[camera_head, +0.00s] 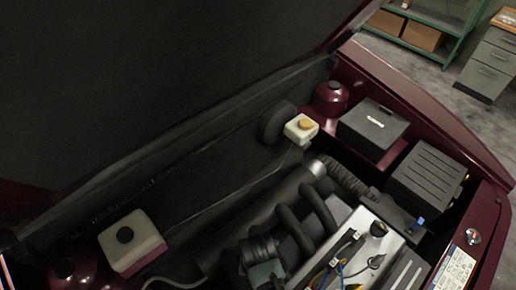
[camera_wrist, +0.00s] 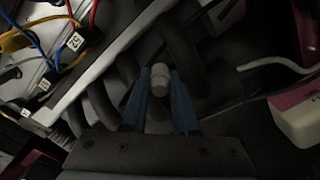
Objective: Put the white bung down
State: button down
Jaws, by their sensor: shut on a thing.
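The white bung (camera_wrist: 160,77) shows in the wrist view as a small pale, rounded plug. It sits between the two blue fingers of my gripper (camera_wrist: 160,92), near their tips. My gripper is shut on it. The bung's lower part is hidden between the fingers. Dark hoses lie behind the bung in this view; I cannot tell whether it touches anything beneath. I cannot make out the bung or my fingers for sure in the head view.
An open engine bay holds thick coiled hoses (camera_head: 297,225), a metal tray with wires (camera_head: 345,235) and black boxes (camera_head: 373,124). A white reservoir with a black cap (camera_head: 133,243) is at lower left. The raised hood (camera_head: 150,80) hangs above.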

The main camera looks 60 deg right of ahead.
jog(key=shift+f, duration=2.05)
jog(key=shift+f, duration=0.1)
jog(key=c, duration=0.7)
grip_release()
notch_tip(320, 180, up, 12)
jog(key=shift+r, duration=0.15)
